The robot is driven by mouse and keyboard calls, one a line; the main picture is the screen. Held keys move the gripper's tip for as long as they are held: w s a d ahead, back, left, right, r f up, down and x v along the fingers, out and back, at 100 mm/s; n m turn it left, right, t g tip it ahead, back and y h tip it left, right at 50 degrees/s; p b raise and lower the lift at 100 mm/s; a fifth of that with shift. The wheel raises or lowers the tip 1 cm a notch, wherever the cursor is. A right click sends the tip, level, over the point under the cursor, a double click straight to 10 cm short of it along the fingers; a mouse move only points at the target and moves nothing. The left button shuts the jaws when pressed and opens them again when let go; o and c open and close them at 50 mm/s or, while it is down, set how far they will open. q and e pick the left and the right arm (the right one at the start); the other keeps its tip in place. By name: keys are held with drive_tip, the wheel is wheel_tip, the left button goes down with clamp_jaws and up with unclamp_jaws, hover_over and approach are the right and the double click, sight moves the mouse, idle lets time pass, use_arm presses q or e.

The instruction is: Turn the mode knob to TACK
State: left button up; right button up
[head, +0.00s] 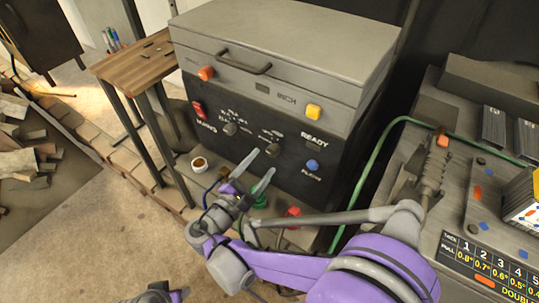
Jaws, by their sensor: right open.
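The dark front panel (245,155) of a grey welding machine carries two small grey knobs, a left knob (231,128) and a right knob (272,150). The lettering around both is too small to read, so I cannot tell which is the mode knob, where TACK lies or where either points. My right gripper (264,161) is open and empty. Its two grey fingers point up toward the panel, just below the right knob, and appear apart from it. A small purple and dark part of my left arm shows at the bottom edge; its fingers are not visible.
The panel also has a red switch (197,109), a blue button (312,165) and a yellow button (314,111). A wooden side table (145,64) stands left. A green hose (372,160) runs right of the machine to a grey bench (462,190).

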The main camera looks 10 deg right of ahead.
sight(270, 154)
drive_tip(key=x, duration=0.5)
drive_tip(key=shift+b, duration=0.35)
clamp_jaws()
